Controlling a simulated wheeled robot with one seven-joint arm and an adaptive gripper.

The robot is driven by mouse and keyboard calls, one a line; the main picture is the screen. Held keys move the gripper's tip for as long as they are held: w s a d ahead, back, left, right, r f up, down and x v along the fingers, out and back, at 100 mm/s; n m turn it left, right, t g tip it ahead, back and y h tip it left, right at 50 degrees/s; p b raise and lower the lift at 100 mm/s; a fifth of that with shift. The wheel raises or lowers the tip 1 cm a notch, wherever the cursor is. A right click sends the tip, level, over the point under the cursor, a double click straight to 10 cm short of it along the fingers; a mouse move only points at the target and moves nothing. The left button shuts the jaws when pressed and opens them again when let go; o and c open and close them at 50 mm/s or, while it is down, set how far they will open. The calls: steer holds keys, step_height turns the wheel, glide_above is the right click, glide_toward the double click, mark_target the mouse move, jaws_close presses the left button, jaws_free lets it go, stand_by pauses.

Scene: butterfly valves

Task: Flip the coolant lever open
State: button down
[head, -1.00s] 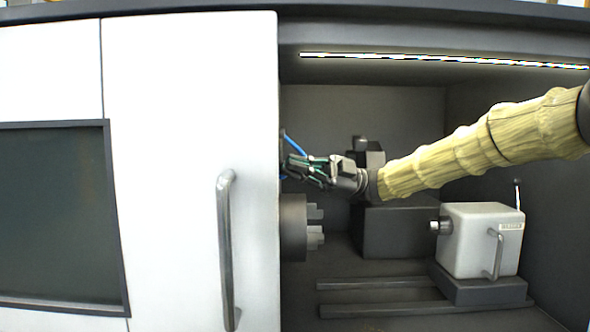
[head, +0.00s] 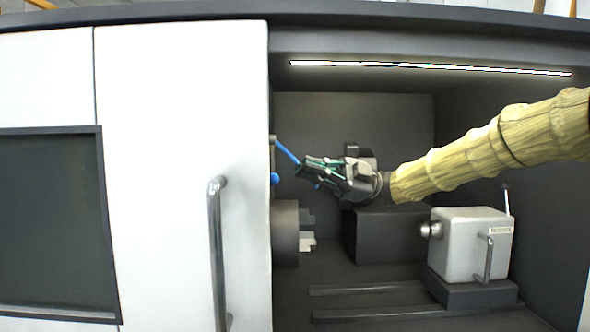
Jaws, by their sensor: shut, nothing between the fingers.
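A blue lever (head: 286,150) shows inside the machine opening, just right of the white door's edge. It slants down to the right from a small mount near that edge. A small blue part (head: 274,179) shows below it, partly cut off by the door. My gripper (head: 301,170) is shut and empty, with its fingers pointing left. Its tips are at the lower end of the blue lever in the picture; I cannot tell if they touch. The fingers may hide some of the lever, and no label on it is readable.
The white door (head: 180,120) with a bar handle (head: 216,250) covers the left side. A dark chuck (head: 285,232) sits below my gripper. A grey tailstock (head: 468,245) with a small upright lever stands at lower right. Rails (head: 370,289) cross the floor.

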steer(key=shift+v, duration=2.4)
steer(key=shift+d+r, duration=0.1)
